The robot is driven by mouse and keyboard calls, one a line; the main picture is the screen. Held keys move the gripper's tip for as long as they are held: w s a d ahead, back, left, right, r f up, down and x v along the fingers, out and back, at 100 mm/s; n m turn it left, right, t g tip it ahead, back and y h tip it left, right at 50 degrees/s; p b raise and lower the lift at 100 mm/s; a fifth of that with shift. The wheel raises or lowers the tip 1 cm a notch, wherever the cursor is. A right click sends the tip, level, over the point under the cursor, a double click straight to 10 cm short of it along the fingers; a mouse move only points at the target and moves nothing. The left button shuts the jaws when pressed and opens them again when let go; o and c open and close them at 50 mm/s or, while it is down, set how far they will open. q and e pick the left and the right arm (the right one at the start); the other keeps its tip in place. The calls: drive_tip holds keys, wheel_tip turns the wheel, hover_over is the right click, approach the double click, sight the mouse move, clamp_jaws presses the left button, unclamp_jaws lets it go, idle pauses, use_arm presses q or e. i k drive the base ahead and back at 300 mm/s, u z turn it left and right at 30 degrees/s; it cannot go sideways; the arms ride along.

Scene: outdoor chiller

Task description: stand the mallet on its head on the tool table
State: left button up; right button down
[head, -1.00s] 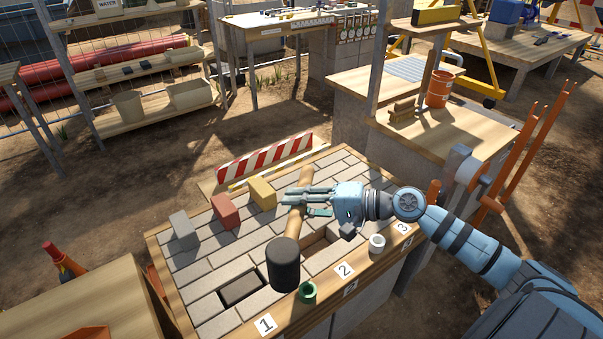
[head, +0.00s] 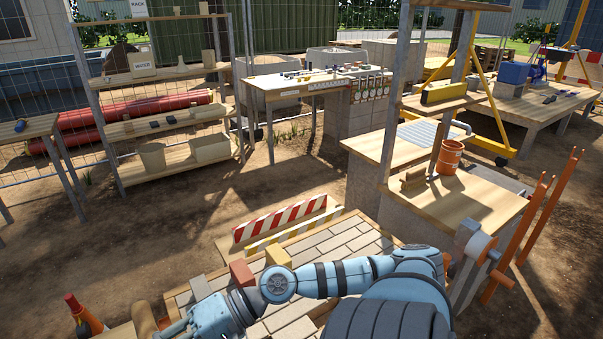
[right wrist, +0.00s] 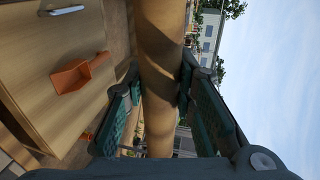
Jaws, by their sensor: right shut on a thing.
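My right gripper (head: 172,328) is at the bottom left of the head view. In the right wrist view its two dark green fingers (right wrist: 163,100) are shut on the mallet's wooden handle (right wrist: 160,50), one finger on each side. In the head view a bit of the tan handle (head: 143,319) shows beside the gripper at the lower edge. The mallet's dark head is out of both views. A wooden table top (right wrist: 45,130) with an orange scoop (right wrist: 82,74) shows left of the handle in the right wrist view. My left gripper is not in view.
My right arm crosses the paved work table (head: 335,243). Grey (head: 200,287), red (head: 241,273) and yellow (head: 278,257) blocks stand near my forearm. A striped barrier board (head: 280,219) is behind them. An orange cone (head: 82,312) stands at lower left.

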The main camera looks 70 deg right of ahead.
sight(476, 201)
drive_tip(key=u, duration=1.7)
drive_tip(key=k, duration=2.7)
drive_tip(key=z, duration=2.75)
